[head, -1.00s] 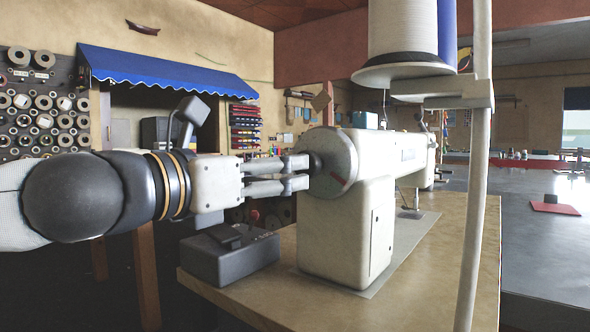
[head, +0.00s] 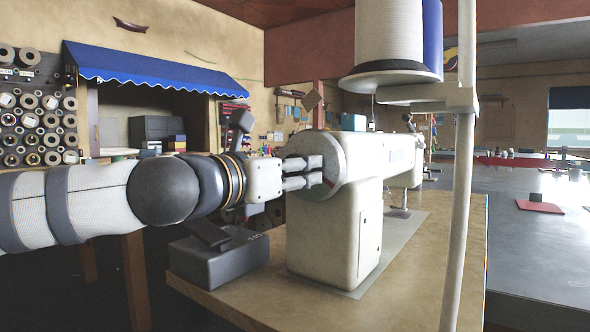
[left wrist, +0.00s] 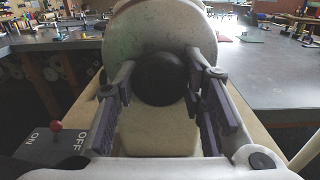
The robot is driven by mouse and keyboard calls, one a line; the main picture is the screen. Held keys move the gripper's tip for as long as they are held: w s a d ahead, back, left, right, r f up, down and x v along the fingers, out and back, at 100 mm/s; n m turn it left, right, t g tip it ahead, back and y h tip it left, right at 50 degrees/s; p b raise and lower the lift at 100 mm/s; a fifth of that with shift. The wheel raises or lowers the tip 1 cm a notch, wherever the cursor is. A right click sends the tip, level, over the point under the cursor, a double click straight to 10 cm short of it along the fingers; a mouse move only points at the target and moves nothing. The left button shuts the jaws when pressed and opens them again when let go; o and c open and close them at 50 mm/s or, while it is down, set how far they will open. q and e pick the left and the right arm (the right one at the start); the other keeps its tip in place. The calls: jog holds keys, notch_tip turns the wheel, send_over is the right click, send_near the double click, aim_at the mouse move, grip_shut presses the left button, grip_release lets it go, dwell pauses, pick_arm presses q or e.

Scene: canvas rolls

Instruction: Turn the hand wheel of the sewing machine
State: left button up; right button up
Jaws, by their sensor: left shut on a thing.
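The white sewing machine (head: 330,235) stands on a wooden table. Its round pale hand wheel (head: 334,152) is at the near end, with a small red mark low on its rim. My left gripper (head: 312,171) reaches in from the left, its fingertips at the wheel's face. In the left wrist view the gripper (left wrist: 163,90) has a finger on each side of a dark round knob (left wrist: 160,78) on the wheel (left wrist: 150,30), and is shut on it. In the head view the fingers hide the knob. My right gripper is not in view.
A dark switch box (head: 218,262) sits on the table (head: 400,270) below my left gripper; the wrist view shows its ON/OFF lettering and red knob (left wrist: 56,126). A pale pole (head: 462,220) with a large thread spool (head: 388,35) stands at the right.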

pick_arm(q)
jog(key=shift+m, duration=0.4)
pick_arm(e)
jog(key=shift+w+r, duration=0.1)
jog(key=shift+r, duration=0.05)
pick_arm(q)
jog(key=shift+r+m+p, duration=0.15)
jog(key=shift+m+p, duration=0.35)
jog(key=shift+m, duration=0.6)
jog(key=m+p, duration=0.1)
jog(key=m, duration=0.2)
jog(key=shift+m, duration=0.3)
jog(key=m+p, duration=0.1)
jog(key=m, duration=0.3)
jog(key=shift+m+p, duration=0.45)
jog(key=shift+m, duration=1.25)
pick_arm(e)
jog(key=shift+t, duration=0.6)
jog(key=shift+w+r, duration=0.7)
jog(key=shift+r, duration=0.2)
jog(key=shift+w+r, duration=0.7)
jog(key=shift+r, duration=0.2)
pick_arm(q)
jog(key=shift+a, duration=0.1)
jog(key=o, duration=1.2)
